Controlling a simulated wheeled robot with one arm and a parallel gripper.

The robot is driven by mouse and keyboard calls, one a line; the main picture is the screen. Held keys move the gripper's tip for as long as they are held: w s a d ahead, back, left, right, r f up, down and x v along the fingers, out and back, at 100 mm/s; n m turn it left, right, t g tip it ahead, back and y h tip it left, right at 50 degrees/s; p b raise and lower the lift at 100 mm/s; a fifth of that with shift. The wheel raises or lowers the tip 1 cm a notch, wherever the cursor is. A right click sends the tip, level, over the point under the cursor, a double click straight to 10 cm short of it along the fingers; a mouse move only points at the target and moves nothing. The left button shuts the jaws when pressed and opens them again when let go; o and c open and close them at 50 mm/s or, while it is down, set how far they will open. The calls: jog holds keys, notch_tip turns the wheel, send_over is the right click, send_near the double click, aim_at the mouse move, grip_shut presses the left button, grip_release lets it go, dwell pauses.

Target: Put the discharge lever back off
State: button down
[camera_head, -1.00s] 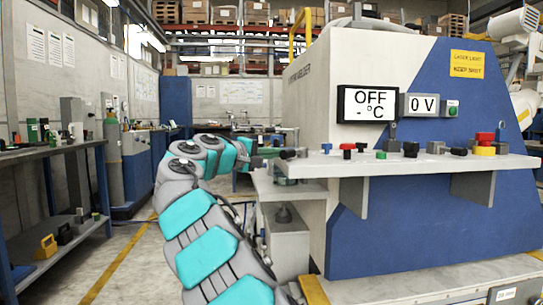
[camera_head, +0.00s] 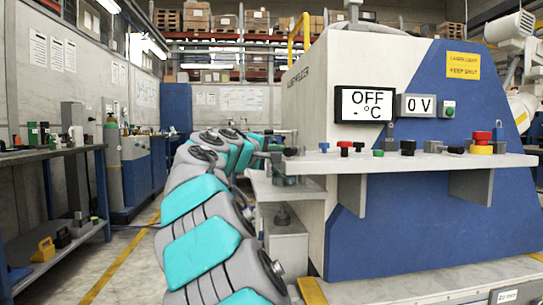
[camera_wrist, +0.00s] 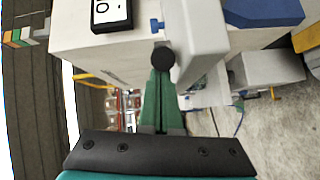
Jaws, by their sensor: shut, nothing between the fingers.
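My gripper (camera_wrist: 160,80) shows in the wrist view as two green fingers close together, shut and empty. Its tips are at or just beside a round black knob (camera_wrist: 163,58) at the end of the pale shelf; I cannot tell whether they touch. This knob may be the discharge lever's end, but no label shows and its position cannot be read. A small blue knob (camera_wrist: 157,24) stands farther along the shelf edge. The machine's display (camera_head: 365,104) reads OFF.
The machine's shelf (camera_head: 430,161) carries several knobs and buttons, including a red and yellow button (camera_head: 481,143). A workbench (camera_head: 50,152) stands at the left. Open floor (camera_head: 125,262) lies between.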

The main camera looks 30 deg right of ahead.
aim_at(299, 161)
jog(key=shift+s+d+r+n+t+y+p, duration=0.1)
jog(key=shift+s+d+n+t+y+p, duration=0.15)
jog(key=shift+s+n+t+y, duration=0.35)
jog(key=shift+s+d+r+n+t+y+p, duration=0.1)
jog(key=shift+s+d+n+t+y, duration=0.35)
jog(key=shift+t, duration=0.35)
jog(key=shift+s+d+f+n+t+y+p, duration=0.1)
jog(key=shift+s+d+n+t+y+p, duration=0.2)
jog(key=shift+s+n+t+y+p, duration=0.2)
jog(key=shift+s+d+n+t+y+p, duration=0.25)
jog(key=shift+d+n+t+y+p, duration=0.15)
jog(key=shift+n+t, duration=0.2)
jog(key=shift+s+d+f+p, duration=0.1)
jog(key=shift+s+d+p, duration=0.2)
jog(key=shift+s+d, duration=0.15)
jog(key=shift+d, duration=0.1)
